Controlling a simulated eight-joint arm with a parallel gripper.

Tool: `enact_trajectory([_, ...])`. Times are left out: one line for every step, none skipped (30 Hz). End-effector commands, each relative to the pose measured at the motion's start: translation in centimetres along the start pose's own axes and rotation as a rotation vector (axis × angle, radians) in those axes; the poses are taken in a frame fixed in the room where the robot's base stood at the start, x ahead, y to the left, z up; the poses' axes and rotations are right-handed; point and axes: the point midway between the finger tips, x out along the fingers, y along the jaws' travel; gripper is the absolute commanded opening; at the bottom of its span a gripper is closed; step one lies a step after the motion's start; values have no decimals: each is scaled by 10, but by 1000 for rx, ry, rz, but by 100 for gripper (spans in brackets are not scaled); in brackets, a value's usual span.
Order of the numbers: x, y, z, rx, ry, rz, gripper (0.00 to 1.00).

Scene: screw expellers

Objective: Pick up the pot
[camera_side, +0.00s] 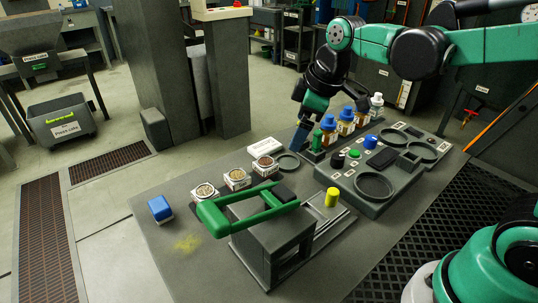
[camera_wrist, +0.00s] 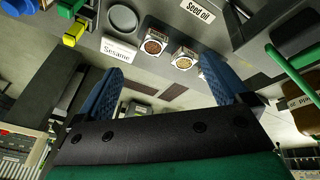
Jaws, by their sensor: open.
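No object is labelled as a pot, so I cannot tell which one it is. Three small white square containers of seeds (camera_side: 237,179) stand in a row on the table. Two show clearly in the wrist view (camera_wrist: 155,44), with part of a third beside my right finger. A round dark dish (camera_side: 288,162) lies behind them, and a round shape also shows in the wrist view (camera_wrist: 122,18). My gripper (camera_side: 301,136) is above the table's back edge, beside the row of bottles. Its two blue fingers (camera_wrist: 163,82) are apart with nothing between them.
Several capped bottles (camera_side: 346,122) stand close to my gripper's right. A grey panel (camera_side: 340,180) with round recesses and knobs fills the right side. A green-handled press (camera_side: 272,240), yellow cylinder (camera_side: 332,197) and blue-topped block (camera_side: 160,208) stand in front.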

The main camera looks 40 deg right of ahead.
Motion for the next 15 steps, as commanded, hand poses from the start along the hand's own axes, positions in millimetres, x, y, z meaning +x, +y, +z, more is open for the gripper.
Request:
enact_trajectory([8, 7, -9, -83, -23, -28, 95])
enact_trajectory([13, 10, -14, -140, -36, -48, 95])
enact_trajectory([21, 15, -19, -217, -52, -75, 95])
enact_trajectory([27, 18, -23, -273, -62, -97, 95])
enact_trajectory([33, 20, -27, -330, -71, -119, 95])
enact_trajectory([42, 24, -31, -406, -81, -149, 95])
enact_trajectory([50, 26, -34, -460, -88, -173, 95])
enact_trajectory([56, 28, -36, -512, -92, -195, 95])
enact_trajectory([65, 30, -39, -578, -96, -223, 95])
enact_trajectory([72, 31, -40, -623, -98, -244, 95])
enact_trajectory([78, 32, -41, -666, -98, -264, 95])
enact_trajectory([86, 33, -42, -715, -98, -286, 95])
enact_trajectory([90, 33, -43, -749, -97, -302, 95])
enact_trajectory([95, 34, -43, -778, -96, -315, 95])
enact_trajectory([100, 34, -44, -810, -95, -331, 95])
